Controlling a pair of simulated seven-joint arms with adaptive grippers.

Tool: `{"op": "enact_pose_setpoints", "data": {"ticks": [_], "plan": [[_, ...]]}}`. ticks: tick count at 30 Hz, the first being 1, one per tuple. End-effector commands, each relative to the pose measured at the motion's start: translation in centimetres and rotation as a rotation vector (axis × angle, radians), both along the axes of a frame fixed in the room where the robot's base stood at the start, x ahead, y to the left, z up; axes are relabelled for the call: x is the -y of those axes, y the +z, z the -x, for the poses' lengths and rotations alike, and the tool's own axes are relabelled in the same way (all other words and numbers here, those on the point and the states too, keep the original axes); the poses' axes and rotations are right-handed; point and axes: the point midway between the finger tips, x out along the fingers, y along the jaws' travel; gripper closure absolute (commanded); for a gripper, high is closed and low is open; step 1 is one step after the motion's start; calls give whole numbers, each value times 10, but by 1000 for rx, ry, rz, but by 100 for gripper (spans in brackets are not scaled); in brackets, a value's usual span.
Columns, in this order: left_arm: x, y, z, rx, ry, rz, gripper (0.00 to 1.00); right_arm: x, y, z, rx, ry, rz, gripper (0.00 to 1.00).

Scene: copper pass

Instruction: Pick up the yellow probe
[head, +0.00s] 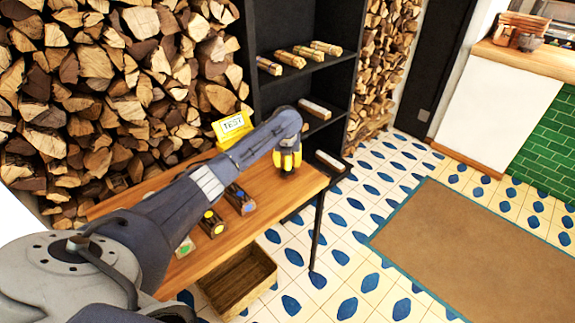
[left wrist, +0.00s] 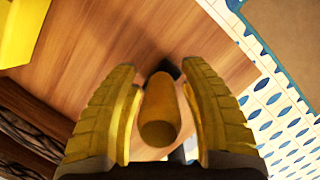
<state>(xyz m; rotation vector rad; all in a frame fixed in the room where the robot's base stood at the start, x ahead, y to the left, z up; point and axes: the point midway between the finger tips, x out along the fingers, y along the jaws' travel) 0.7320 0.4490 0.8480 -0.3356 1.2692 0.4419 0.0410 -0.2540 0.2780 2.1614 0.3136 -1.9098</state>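The yellow probe (left wrist: 160,112) is a short rounded cylinder in the left wrist view, seen nearly end-on between my two yellow fingers. My left gripper (left wrist: 158,68) is open around it, with a narrow gap showing at each side. In the head view my left gripper (head: 287,164) points down over the far right end of the wooden table (head: 308,182). There the probe cannot be told apart from the yellow fingers. My right gripper is not in view.
A yellow TEST box (head: 231,127) stands at the table's back. Small dark blocks with a blue (head: 240,199), a yellow (head: 212,224) and a green (head: 185,248) mark line its front. A black shelf (head: 300,75) and stacked firewood (head: 110,100) stand behind. A wooden crate (head: 238,282) is below.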

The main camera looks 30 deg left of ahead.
Motion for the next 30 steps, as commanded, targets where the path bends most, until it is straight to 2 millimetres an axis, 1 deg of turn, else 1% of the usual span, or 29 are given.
{"op": "enact_pose_setpoints", "data": {"ticks": [1,9,11,23,26,30], "plan": [[0,0,0,0,0,0,63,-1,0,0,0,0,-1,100],[0,0,0,0,0,0,94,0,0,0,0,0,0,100],[0,0,0,0,0,0,100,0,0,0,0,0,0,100],[0,1,0,0,0,0,100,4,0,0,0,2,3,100],[0,5,0,1,1,1,100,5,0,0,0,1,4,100],[0,16,-1,2,-1,0,100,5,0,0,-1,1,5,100]]}}
